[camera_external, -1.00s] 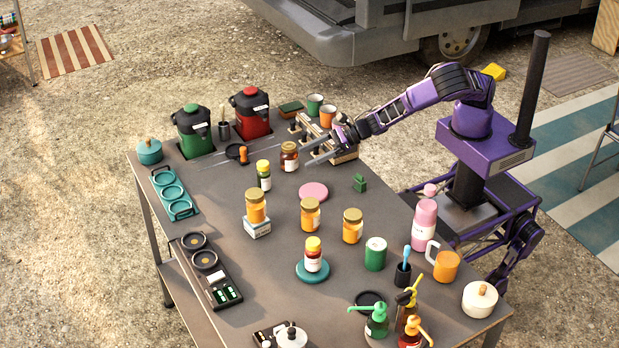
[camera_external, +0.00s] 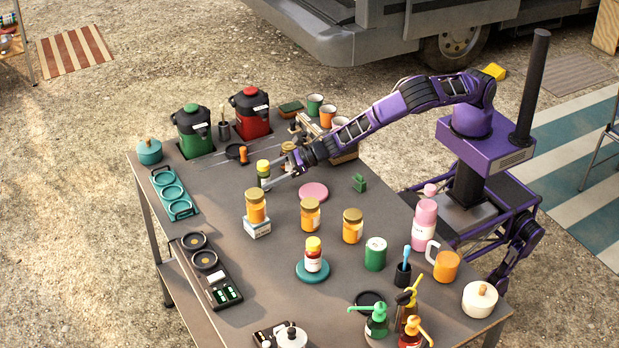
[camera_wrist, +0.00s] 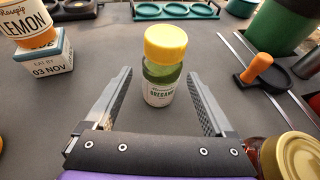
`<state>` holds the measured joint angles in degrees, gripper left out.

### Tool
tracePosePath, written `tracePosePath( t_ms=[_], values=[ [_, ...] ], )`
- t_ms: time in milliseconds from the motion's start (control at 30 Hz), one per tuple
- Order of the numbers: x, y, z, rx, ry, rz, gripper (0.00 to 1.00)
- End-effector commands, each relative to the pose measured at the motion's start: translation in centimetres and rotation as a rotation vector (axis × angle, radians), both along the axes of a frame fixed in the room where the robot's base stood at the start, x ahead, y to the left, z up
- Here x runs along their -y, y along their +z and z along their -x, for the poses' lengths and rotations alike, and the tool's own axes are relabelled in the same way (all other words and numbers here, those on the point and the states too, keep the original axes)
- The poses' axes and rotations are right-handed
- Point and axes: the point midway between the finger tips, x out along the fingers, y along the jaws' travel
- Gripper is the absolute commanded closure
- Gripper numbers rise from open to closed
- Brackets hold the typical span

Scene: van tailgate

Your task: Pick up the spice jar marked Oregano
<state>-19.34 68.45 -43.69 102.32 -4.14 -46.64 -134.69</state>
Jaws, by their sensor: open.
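The Oregano jar (camera_wrist: 160,82) stands upright on the table in the wrist view, with a yellow lid, green contents and a white label reading "OREGANO". In the external view the same jar (camera_external: 263,171) stands near the table's far left part. My gripper (camera_wrist: 160,88) is open, with one finger on each side of the jar and gaps to both sides. In the external view my gripper (camera_external: 270,181) is low over the table at the jar; whether it touches it cannot be told there.
A gold-lidded jar (camera_wrist: 293,157) is close to my gripper's right side. A jar labelled "LEMON" (camera_wrist: 27,22) stands on a date block (camera_wrist: 46,57) at left. An orange-handled tool (camera_wrist: 257,67) lies at right. Teal rings (camera_wrist: 178,11) lie beyond the jar.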

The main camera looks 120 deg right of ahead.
Motion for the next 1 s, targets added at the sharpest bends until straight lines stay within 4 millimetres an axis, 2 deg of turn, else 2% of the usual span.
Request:
tracePosePath(
  t_ms=[133,400,900,1000],
  values=[
    [0.42,-0.47,-1.21,0.001,0.000,0.001,0.12],
    [0.44,-0.60,-1.38,0.000,-0.001,0.001,0.12],
    [0.41,-0.57,-1.38,0.000,0.000,0.001,1.00],
    [0.42,-0.52,-1.40,0.001,0.000,0.001,1.00]
  ],
)
